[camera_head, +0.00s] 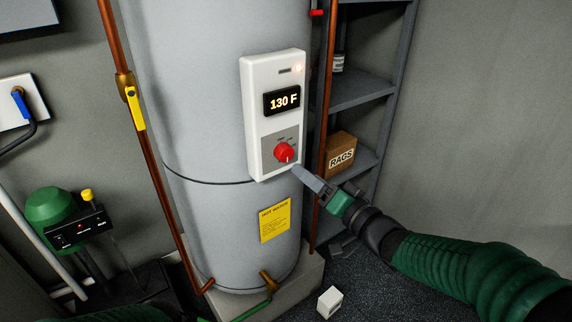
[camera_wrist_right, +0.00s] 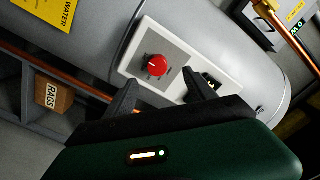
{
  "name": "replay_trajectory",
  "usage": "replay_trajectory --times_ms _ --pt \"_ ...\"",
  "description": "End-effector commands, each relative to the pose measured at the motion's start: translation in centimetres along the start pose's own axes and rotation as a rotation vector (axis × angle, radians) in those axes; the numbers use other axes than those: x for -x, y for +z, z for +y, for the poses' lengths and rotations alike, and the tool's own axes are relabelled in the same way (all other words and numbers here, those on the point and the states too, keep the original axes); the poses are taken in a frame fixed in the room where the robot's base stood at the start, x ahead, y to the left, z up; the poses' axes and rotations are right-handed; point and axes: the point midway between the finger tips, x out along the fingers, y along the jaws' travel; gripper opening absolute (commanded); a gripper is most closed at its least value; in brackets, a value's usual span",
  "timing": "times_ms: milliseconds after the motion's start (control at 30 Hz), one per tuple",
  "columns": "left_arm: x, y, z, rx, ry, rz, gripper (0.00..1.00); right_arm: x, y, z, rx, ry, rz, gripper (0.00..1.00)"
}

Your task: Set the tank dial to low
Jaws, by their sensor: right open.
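The tank (camera_head: 205,100) is a tall grey cylinder with a white control box (camera_head: 254,85) on its front. The box's display (camera_head: 282,101) reads 130 F. The red dial (camera_head: 284,152) sits on a grey plate low on the box; the labels around it are too small to read. The dial also shows in the right wrist view (camera_wrist_right: 157,65). My right gripper (camera_head: 305,176) is just right of and below the dial. In the right wrist view its fingers (camera_wrist_right: 160,90) are apart, with the dial ahead between them and nothing held. My left gripper is not in view.
A copper pipe (camera_head: 328,100) runs upright right of the control box, close to my right gripper. A grey shelf (camera_head: 362,92) behind holds a RAGS box (camera_head: 341,153). A small white box (camera_head: 330,302) lies on the floor. A green pump (camera_head: 50,207) stands at left.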

Motion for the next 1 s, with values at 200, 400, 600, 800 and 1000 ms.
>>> replay_trajectory --times_ms 200,400,600,800,1000 --pt "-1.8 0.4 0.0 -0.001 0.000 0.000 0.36 -5.6 0.1 0.6 -0.004 -0.002 0.003 0.64" --pt "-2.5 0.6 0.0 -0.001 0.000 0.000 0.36 -9.4 -0.1 0.5 -0.003 0.001 0.003 0.64" --pt "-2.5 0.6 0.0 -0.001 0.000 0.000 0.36 -10.6 -0.1 0.3 -0.003 0.003 0.003 0.64" --pt "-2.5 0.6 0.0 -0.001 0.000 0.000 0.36 -10.5 -0.2 0.3 -0.002 0.004 0.003 0.61" --pt "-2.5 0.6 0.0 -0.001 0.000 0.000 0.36 -10.5 -0.2 0.4 -0.002 0.004 0.003 0.35"
